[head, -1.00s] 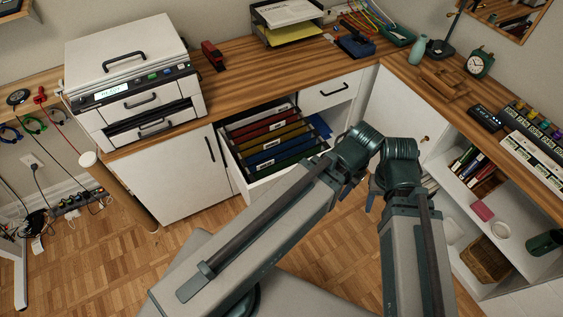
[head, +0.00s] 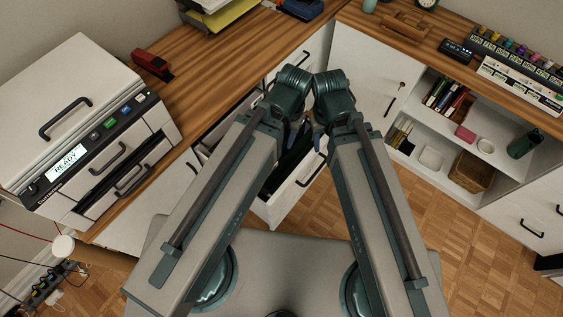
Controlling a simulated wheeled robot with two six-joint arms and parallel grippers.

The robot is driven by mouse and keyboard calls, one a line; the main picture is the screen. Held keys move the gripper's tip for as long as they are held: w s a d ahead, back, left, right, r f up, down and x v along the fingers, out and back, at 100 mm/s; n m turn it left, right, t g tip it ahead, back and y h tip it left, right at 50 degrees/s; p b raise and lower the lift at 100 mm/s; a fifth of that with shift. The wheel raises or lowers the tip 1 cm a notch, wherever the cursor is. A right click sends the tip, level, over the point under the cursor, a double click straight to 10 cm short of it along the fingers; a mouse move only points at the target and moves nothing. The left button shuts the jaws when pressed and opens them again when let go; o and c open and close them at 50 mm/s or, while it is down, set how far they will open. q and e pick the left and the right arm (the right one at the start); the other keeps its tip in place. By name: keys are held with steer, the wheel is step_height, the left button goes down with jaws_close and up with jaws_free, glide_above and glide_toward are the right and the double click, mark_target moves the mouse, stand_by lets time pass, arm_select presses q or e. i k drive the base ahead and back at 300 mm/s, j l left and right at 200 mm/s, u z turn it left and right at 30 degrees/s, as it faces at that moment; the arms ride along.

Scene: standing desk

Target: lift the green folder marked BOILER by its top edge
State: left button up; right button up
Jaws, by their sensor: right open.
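The open file drawer (head: 290,198) shows between and behind my two arms, mostly covered by them. A dark green folder (head: 290,163) shows in the gap between the arms; no label on it can be read. The other folders are almost all hidden. My right gripper (head: 318,139) points down over the drawer's right part, is open, and seems empty. Whether it touches a folder cannot be told. My left gripper is mostly hidden behind its wrist beside the right one, so its jaws cannot be made out.
A printer (head: 90,130) and a red stapler (head: 152,65) stand on the wooden counter (head: 225,75) to the left. A paper tray (head: 220,15) is at the back. Open shelves (head: 455,140) hold books and a basket (head: 470,172) at right.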

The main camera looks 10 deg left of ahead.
mark_target(282, 170)
steer(key=j, duration=0.15)
steer(key=k+j+z, duration=0.2)
steer(key=z, duration=0.3)
steer(key=k+j+z, duration=0.15)
steer(key=k+z, duration=0.15)
steer(key=z, duration=0.2)
steer(key=k+z, duration=0.25)
steer(key=z, duration=0.2)
